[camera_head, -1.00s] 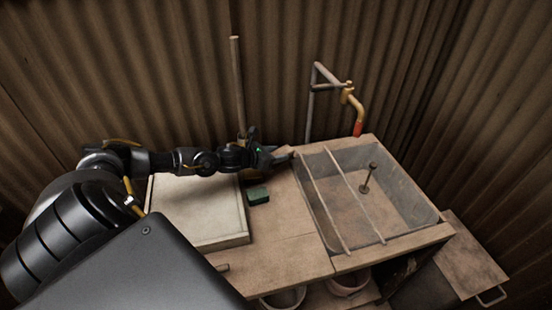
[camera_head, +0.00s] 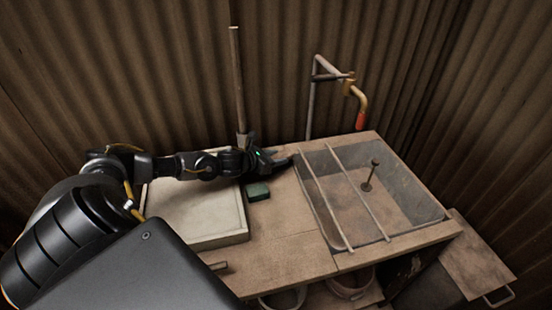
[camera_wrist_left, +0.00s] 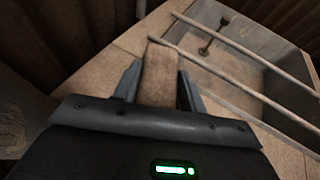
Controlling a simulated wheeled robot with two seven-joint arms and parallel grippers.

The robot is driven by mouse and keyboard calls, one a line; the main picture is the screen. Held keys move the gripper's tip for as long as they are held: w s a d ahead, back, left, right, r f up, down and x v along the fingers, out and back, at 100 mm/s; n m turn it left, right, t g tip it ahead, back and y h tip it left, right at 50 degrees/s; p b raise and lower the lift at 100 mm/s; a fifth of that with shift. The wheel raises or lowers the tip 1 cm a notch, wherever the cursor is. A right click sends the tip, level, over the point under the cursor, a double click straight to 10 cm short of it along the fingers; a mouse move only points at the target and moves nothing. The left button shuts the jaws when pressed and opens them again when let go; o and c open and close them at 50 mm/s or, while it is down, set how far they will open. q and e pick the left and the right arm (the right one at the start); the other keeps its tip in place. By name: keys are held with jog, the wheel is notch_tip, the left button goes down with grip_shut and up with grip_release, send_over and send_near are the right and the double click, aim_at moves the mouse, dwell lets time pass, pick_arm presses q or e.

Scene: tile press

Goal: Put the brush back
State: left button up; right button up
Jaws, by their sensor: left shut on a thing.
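My left gripper (camera_head: 280,162) is at the back of the worktop, just left of the sink. In the left wrist view, the gripper (camera_wrist_left: 158,86) is shut on a flat tan wooden piece, which I take to be the brush (camera_wrist_left: 158,68). The piece points away from the wrist, its far end near the sink's rim. Its bristles are not visible, and in the head view it is mostly hidden by the dark fingers. I cannot tell whether it touches the worktop. My right gripper is not in view.
A grey sink (camera_head: 415,185) with two rods across it stands right of the gripper; a tap (camera_head: 360,105) is behind it. A green block (camera_head: 258,192) and a pale tray (camera_head: 205,222) lie on the worktop (camera_head: 285,250). A pole (camera_head: 238,80) stands behind.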

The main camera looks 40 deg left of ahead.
pick_arm(q)
jog(key=shift+s+f, duration=0.15)
jog(key=shift+f, duration=0.15)
